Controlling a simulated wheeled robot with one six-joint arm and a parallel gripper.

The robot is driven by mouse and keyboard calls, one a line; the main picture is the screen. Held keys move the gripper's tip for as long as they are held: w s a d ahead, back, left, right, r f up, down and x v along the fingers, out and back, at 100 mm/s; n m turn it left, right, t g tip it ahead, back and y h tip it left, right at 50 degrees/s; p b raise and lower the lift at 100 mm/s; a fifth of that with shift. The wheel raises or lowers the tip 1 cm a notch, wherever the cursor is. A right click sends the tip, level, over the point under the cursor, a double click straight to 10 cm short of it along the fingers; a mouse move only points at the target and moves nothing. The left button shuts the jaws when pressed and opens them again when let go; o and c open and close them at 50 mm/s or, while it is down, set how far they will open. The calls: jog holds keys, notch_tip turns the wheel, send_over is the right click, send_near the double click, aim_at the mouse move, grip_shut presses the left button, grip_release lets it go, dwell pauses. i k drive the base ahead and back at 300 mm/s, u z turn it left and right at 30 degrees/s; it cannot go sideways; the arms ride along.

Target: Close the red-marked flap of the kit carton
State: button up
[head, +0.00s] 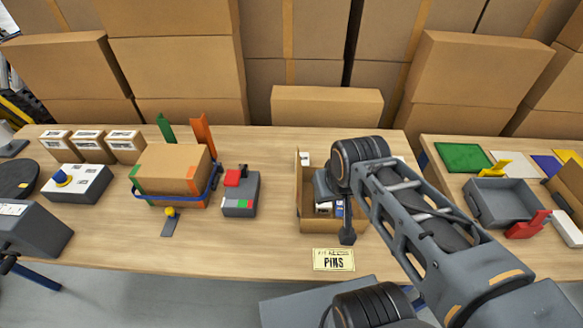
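A brown carton (172,168) with green and red-orange corner marks stands on the left of the bench. A red-orange upright piece (203,136) and a green one (165,129) rise behind its top; I cannot tell if they are its flaps. A second, open carton (318,226) stands mid-bench with a raised panel at its left and small items inside. My gripper (337,215) is over this open carton, with a dark finger pointing down near its front right corner. The arm hides the carton's right part and most of the gripper, so its opening is unclear.
A blue band (211,186) loops round the marked carton. A grey device with red parts (240,195) stands between the cartons. A PINS sign (333,260) is at the front edge. A grey tray (503,203) and red piece (527,225) are on the right bench.

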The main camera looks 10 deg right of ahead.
aim_at(299, 166)
jog(key=u, duration=1.5)
jog(key=k, duration=0.7)
jog(key=z, duration=1)
jog(key=i, duration=0.5)
jog(key=u, duration=0.05)
jog(key=k, duration=0.5)
jog(key=u, duration=1.6)
jog(key=i, duration=1.25)
jog(key=z, duration=2.25)
